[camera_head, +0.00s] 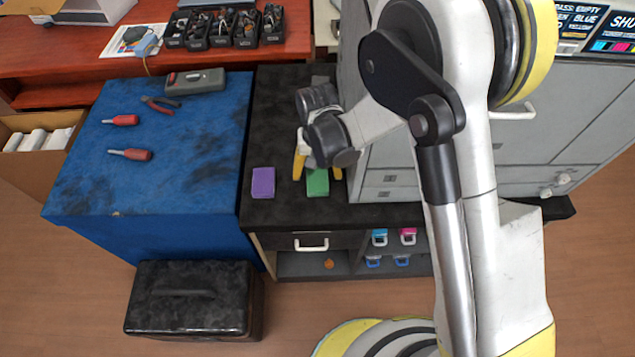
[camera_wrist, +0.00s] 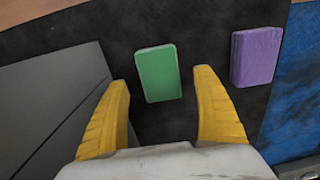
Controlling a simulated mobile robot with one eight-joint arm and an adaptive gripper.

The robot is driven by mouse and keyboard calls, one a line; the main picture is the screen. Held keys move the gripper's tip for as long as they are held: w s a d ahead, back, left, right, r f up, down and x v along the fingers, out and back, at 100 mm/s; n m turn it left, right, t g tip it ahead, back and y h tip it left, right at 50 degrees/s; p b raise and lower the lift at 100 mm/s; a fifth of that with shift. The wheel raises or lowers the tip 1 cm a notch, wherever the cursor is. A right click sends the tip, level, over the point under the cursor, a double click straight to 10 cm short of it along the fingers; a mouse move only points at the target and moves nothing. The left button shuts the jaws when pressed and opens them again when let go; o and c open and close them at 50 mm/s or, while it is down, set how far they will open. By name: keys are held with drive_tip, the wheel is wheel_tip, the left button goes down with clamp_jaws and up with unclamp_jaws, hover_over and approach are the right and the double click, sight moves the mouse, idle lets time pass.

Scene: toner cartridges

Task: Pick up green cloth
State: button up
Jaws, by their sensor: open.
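The green cloth (camera_head: 317,184) is a small flat rectangular block on the black worktop. In the wrist view the green cloth (camera_wrist: 159,73) lies ahead of and between the tips of my two yellow fingers. My gripper (camera_head: 318,172) is over the black worktop, right at the green cloth, with one finger on each side of it in the head view. My gripper (camera_wrist: 163,80) is open, with nothing held. Its height above the worktop is hard to tell. In the head view the wrist hides the area just behind the cloth.
A purple cloth (camera_head: 263,182) lies to the left of the green one; it also shows in the wrist view (camera_wrist: 256,57). A grey cabinet (camera_head: 385,150) stands close on the right. A blue-topped bench (camera_head: 190,140) with screwdrivers and pliers adjoins on the left.

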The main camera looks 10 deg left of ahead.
sight(318, 179)
wheel_tip(318, 179, down, 4)
drive_tip(key=shift+r+b, duration=0.1)
drive_tip(key=shift+b, duration=0.7)
drive_tip(key=shift+r, duration=0.1)
drive_tip(key=c, duration=1)
drive_tip(key=shift+c, duration=0.2)
wheel_tip(318, 179, up, 10)
drive_tip(key=p, duration=0.4)
drive_tip(key=shift+p, duration=0.3)
drive_tip(key=shift+o, duration=0.2)
